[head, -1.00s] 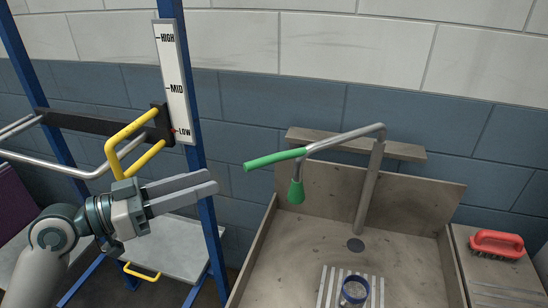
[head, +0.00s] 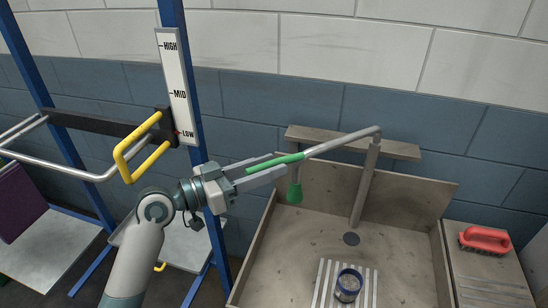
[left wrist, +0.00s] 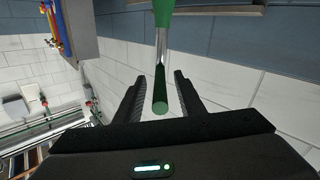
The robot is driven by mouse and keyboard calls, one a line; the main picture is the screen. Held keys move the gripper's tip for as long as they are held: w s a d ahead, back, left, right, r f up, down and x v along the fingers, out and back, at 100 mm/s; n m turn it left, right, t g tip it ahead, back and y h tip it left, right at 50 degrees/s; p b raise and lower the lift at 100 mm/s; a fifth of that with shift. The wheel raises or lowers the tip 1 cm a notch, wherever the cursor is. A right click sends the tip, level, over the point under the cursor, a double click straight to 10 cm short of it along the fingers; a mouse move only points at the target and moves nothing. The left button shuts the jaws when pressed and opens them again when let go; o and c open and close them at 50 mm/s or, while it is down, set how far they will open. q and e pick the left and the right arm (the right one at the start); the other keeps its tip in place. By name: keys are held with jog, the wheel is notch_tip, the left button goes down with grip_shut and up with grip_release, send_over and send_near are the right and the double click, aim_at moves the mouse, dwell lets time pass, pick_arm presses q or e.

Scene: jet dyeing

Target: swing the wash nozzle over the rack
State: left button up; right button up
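The wash nozzle is a green bell-shaped head (head: 295,192) hanging from a jointed grey pipe arm (head: 345,140) above the left part of the sink. The arm's free end carries a green handle (head: 273,163). My left gripper (head: 281,172) is at the handle, its fingers partly overlapping it in the head view. In the left wrist view a dark green rod end (left wrist: 160,106) lies between the open fingers (left wrist: 159,80), with gaps on both sides. The slatted rack (head: 325,283) lies on the sink floor with a blue-rimmed cup (head: 348,287) on it. My right gripper is out of view.
The sink (head: 310,228) has raised walls and a drain. A red brush (head: 485,239) lies on the right ledge. A blue frame (head: 187,75) with a HIGH/MID/LOW scale (head: 176,88) and yellow handle (head: 135,150) stands close on the left.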

pick_arm(q)
jog(key=shift+x, duration=0.9)
grip_shut()
